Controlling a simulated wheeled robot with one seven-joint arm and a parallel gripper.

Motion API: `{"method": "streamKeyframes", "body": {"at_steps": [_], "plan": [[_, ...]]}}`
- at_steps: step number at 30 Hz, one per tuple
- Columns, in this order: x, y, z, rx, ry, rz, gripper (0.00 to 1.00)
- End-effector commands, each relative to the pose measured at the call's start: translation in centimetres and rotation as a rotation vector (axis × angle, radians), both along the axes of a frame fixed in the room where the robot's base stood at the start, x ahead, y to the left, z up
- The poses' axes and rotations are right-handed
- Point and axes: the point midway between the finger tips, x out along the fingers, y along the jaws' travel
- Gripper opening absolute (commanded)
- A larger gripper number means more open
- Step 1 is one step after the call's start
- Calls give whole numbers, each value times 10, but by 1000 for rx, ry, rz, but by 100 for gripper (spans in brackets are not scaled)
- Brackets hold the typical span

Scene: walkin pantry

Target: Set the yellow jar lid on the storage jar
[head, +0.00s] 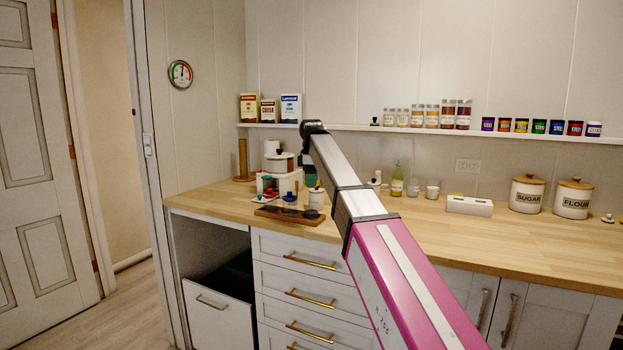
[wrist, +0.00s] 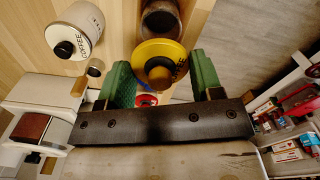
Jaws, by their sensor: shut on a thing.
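The yellow jar lid (wrist: 157,52) is round, with a dark knob and dark lettering at its edge, and lies between my two green fingers in the wrist view. My gripper (wrist: 162,85) is shut on it. In the head view my gripper (head: 311,178) hangs low over the counter's left part, partly hidden by my arm. A white jar (head: 316,199) shows just below it. A white jar lettered COFFEE with a black knob (wrist: 76,30) stands upper left in the wrist view. I cannot tell which is the storage jar.
A wooden tray with dark round spots (head: 290,215) lies near the counter's front edge. A white appliance (head: 279,178) stands behind. Sugar (head: 526,194) and flour (head: 573,198) canisters stand far right.

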Motion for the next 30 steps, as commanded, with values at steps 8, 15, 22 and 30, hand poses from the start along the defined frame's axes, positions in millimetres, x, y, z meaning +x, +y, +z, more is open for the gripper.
{"method": "streamKeyframes", "body": {"at_steps": [8, 15, 22, 30], "plan": [[-1, 0, -24, 0, 1, 0, 38], [-1, 0, -43, 0, 0, 0, 38], [0, 0, -52, 0, 0, 0, 38], [0, 0, -52, 0, 0, 0, 38]]}}
